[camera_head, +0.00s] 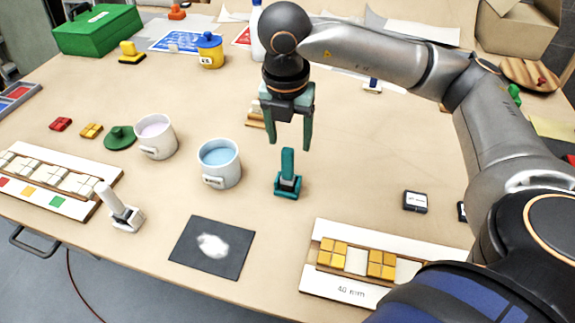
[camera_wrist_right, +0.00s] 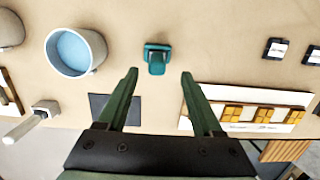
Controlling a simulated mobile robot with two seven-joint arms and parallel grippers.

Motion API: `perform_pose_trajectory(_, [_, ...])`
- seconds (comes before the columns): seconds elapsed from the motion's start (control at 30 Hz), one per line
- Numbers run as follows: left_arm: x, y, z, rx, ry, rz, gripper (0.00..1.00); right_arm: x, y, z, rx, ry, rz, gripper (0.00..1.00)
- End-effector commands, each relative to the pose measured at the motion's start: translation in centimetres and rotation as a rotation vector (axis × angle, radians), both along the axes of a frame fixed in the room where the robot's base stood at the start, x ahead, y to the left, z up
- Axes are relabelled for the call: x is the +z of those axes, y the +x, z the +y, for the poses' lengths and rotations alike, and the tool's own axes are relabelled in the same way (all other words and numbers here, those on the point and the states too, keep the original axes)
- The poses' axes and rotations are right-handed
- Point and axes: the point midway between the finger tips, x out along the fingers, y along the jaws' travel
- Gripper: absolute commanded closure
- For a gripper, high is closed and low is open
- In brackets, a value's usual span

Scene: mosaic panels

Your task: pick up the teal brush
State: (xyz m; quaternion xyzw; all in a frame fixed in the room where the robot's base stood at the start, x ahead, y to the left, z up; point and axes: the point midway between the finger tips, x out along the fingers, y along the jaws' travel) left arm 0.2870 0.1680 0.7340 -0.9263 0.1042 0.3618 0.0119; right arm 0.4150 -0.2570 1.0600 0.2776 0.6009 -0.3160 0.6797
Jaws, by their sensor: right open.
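The teal brush (camera_head: 288,176) stands upright on the table, its handle pointing up from a wider teal base. In the right wrist view the brush (camera_wrist_right: 157,58) lies ahead of and between the two fingertips. My right gripper (camera_head: 288,136) is open and empty, pointing down above the brush, apart from it. Its green fingers (camera_wrist_right: 160,75) also show spread in the right wrist view. My left gripper is not in view.
A pot of blue liquid (camera_head: 219,162) stands close left of the brush. A dark mat with white powder (camera_head: 211,246) lies in front. A white-handled tool (camera_head: 120,210) stands at left. A tile panel (camera_head: 345,287) lies front right.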

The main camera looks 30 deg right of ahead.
Motion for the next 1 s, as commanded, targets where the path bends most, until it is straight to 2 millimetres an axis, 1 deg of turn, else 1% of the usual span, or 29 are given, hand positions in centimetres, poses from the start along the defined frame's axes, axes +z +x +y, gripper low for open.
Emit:
perform_pose_trajectory(0.03, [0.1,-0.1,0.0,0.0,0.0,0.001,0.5,-1.0,0.0,-0.1,-0.001,0.0,0.005,0.32])
perform_pose_trajectory(0.1, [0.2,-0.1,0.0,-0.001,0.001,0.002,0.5,-2.0,0.1,-0.2,0.001,0.001,0.004,0.32])
perform_pose_trajectory(0.2, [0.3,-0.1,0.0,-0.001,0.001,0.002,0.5,-3.1,0.2,-0.2,0.001,0.001,0.001,0.32])
perform_pose_trajectory(0.37, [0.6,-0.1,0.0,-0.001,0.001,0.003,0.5,-4.1,0.3,-0.2,0.003,0.002,0.002,0.32])
perform_pose_trajectory(0.53, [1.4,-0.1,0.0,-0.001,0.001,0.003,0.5,-6.6,0.6,-0.2,0.004,0.002,0.005,0.32])
perform_pose_trajectory(0.63, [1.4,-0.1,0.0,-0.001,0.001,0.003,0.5,-8.0,0.7,-0.3,0.004,0.002,0.004,0.32])
perform_pose_trajectory(0.77, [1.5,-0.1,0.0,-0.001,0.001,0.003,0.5,-8.7,0.8,-0.4,0.004,0.003,0.001,0.32])
perform_pose_trajectory(0.97, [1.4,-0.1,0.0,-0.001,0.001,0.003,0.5,-8.8,0.8,-0.4,0.004,0.004,0.0,0.32])
perform_pose_trajectory(1.0, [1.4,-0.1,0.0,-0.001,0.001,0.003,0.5,-8.8,0.8,-0.4,0.004,0.004,0.0,0.37])
